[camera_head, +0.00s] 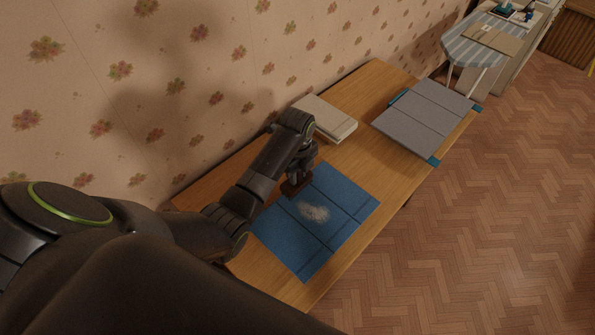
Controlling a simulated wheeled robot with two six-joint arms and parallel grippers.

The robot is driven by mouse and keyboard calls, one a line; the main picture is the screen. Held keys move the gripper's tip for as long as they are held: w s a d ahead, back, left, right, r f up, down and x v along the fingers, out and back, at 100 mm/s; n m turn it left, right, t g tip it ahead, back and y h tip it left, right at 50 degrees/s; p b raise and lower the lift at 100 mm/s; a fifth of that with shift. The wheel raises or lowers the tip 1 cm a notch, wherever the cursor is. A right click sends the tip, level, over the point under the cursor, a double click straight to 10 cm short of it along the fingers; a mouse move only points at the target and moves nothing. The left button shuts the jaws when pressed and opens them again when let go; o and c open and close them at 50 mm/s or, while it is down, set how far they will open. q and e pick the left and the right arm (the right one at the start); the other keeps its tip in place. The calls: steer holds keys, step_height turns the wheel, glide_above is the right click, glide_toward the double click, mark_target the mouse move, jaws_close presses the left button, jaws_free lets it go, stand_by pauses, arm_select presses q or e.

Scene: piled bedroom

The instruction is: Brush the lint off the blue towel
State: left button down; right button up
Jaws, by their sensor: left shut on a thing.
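The blue towel (331,238) lies flat on the wooden table, with fold lines across it. A pale patch of lint (314,212) lies near its middle. My left gripper (295,182) points down at the towel's far left edge, just beyond the lint. It is shut on a small dark brown thing (292,190), which looks like a brush and is low over or touching the towel; I cannot tell which. My left arm hides the towel's left edge. My right gripper is not in view.
The wooden table (375,88) runs along a flowered wall. A folded cream cloth or book (327,117) lies behind the towel. A grey folded panel with teal corners (424,118) lies at the far right end. A striped ironing board (482,42) stands beyond. The floor at right is clear.

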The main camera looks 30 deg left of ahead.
mark_target(302, 184)
arm_select(q)
step_height(302, 184, down, 4)
steer(key=shift+s+r+b, duration=0.1)
steer(key=shift+r+b, duration=0.15)
steer(key=shift+b, duration=0.45)
steer(key=shift+s+d+r+p, duration=0.1)
steer(key=shift+d+r+p, duration=0.15)
steer(key=shift+d+p, duration=0.3)
steer(key=shift+s+d+r+p, duration=0.1)
steer(key=shift+d+r+p, duration=0.1)
steer(key=shift+d+p, duration=0.25)
steer(key=s+d, duration=0.1)
steer(key=d, duration=0.2)
steer(key=s+d, duration=0.1)
steer(key=d, duration=0.3)
steer(key=s+d, duration=0.1)
steer(key=d, duration=0.2)
steer(key=shift+s+d+f, duration=0.2)
steer(key=shift+s+d, duration=0.15)
steer(key=shift+d, duration=0.05)
steer(key=shift+f, duration=0.15)
steer(key=shift+f, duration=0.65)
steer(key=shift+f, duration=0.25)
